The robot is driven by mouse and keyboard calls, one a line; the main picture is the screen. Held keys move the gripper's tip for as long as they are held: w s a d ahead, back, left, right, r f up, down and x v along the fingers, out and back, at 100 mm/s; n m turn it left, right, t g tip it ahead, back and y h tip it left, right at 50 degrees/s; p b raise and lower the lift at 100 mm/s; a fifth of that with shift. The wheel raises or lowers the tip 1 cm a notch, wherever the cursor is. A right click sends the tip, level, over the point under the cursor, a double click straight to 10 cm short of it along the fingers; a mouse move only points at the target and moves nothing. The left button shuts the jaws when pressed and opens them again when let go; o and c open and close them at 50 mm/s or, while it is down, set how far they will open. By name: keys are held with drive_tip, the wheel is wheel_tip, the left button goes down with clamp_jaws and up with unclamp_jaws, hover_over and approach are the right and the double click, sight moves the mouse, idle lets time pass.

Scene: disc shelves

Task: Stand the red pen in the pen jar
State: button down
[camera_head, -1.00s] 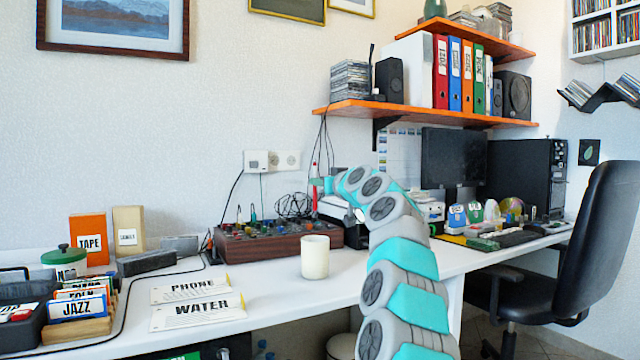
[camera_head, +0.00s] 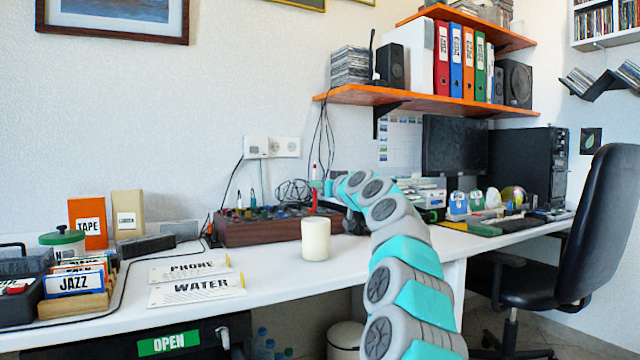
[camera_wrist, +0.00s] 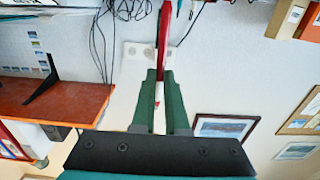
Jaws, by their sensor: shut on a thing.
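The pen jar, a plain cream-white cylinder (camera_head: 316,240), stands upright on the white desk in the head view. My gripper (camera_head: 317,185) is above it and looks small there, partly hidden by my own arm. The red pen (camera_head: 314,203) hangs roughly upright from my gripper, its lower end just above the jar's rim in the picture. In the wrist view the green fingers (camera_wrist: 164,74) are shut on the red pen (camera_wrist: 165,35), which runs between them. The jar is not visible in the wrist view, and its inside is hidden.
A brown mixer box with knobs (camera_head: 236,232) and loose cables stand behind the jar. PHONE (camera_head: 190,268) and WATER (camera_head: 197,290) cards lie to its left. An orange shelf (camera_head: 425,101) overhangs behind my arm. The desk just around the jar is clear.

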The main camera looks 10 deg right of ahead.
sight(316, 204)
drive_tip(key=shift+f+b, duration=2.75)
drive_tip(key=shift+f, duration=1.05)
drive_tip(key=c, duration=0.9)
unclamp_jaws()
drive_tip(key=shift+o, duration=0.2)
drive_tip(key=shift+s+d, duration=0.1)
drive_tip(key=v, duration=0.7)
drive_tip(key=shift+s, duration=0.3)
